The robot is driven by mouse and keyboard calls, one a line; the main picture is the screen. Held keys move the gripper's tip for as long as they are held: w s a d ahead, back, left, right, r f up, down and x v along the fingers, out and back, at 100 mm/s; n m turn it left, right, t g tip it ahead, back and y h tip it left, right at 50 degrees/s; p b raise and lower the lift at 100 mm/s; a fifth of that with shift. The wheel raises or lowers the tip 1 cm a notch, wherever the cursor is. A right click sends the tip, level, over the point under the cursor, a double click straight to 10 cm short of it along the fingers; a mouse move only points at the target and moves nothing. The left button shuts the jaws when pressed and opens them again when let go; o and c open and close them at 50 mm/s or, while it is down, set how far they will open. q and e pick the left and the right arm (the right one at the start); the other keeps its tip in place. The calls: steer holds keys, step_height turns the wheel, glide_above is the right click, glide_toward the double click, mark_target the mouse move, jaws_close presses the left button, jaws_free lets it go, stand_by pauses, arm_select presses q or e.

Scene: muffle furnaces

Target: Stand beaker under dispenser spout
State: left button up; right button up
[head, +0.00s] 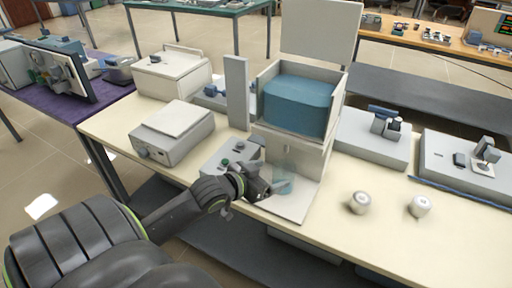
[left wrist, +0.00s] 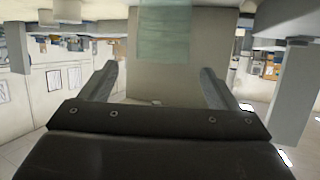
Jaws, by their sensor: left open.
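The dispenser is a pale stand with a blue-filled tank (head: 297,103) on top and a flat base plate (head: 292,208) below. A clear, teal-tinted beaker (head: 284,184) appears to stand on this plate in front of the column. The spout is hard to make out. My left gripper (head: 266,190) is low, just left of the beaker, and partly covers it. In the left wrist view my left gripper (left wrist: 157,85) has its fingers spread with nothing between the tips. The beaker (left wrist: 163,35) shows beyond the fingertips, roughly centred. My right gripper is out of view.
A grey box with buttons (head: 222,160) stands close left of my gripper. A tall grey post (head: 237,93) and a pale instrument (head: 172,133) are farther left. Two white jars (head: 360,202) (head: 420,206) stand right of the dispenser, with clear bench (head: 375,245) in front.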

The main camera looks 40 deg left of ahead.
arm_select(q)
steer(key=v, duration=0.5)
steer(key=shift+s+r+p, duration=0.1)
steer(key=shift+s+p, duration=0.05)
steer(key=shift+p, duration=0.15)
